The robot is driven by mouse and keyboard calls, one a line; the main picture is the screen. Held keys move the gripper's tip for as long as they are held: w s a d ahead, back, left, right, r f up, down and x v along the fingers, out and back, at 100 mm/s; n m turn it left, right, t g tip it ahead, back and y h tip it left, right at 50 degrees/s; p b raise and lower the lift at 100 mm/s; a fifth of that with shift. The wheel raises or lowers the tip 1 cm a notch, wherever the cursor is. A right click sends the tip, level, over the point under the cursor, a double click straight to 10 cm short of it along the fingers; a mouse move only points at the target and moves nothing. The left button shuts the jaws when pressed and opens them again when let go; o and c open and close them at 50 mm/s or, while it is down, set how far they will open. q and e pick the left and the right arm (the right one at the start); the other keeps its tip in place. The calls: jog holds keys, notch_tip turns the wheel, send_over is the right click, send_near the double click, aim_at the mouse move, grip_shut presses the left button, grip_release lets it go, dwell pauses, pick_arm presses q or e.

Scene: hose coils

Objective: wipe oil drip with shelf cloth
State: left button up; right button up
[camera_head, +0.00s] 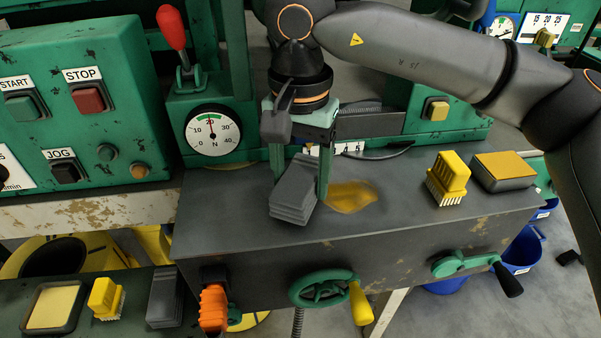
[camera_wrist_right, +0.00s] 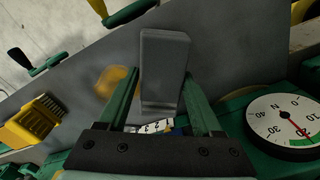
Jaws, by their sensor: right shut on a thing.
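A grey folded cloth (camera_head: 293,192) is between the fingers of my right gripper (camera_head: 300,178), which is shut on it. The cloth is at or just above the dark machine top (camera_head: 230,215); I cannot tell whether it touches. The oil drip (camera_head: 352,196) is a brownish-yellow patch on that top, just right of the cloth and partly behind the gripper's right finger. In the right wrist view the cloth (camera_wrist_right: 163,65) stands between the green fingers, with the oil drip (camera_wrist_right: 108,82) left of it. My left gripper is not in view.
A yellow brush (camera_head: 448,180) and a yellow-topped pad (camera_head: 503,170) stand on the top's right end. A lower shelf at left holds another pad (camera_head: 54,306), brush (camera_head: 105,298) and dark grey block (camera_head: 165,297). A gauge (camera_head: 212,134) and green housing stand behind. A handwheel (camera_head: 322,288) projects in front.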

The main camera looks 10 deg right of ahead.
aim_at(395, 191)
jog(key=shift+f+b, duration=0.5)
jog(key=shift+f, duration=0.2)
dwell(0.7)
jog(key=shift+d, duration=0.45)
jog(key=shift+d+b, duration=0.5)
jog(key=shift+d, duration=1.6)
jog(key=shift+w+d+f, duration=0.1)
jog(key=shift+d, duration=1)
jog(key=shift+d+b, duration=0.45)
jog(key=shift+d, duration=0.95)
jog(key=shift+w+d, duration=0.1)
jog(key=shift+d, duration=2.4)
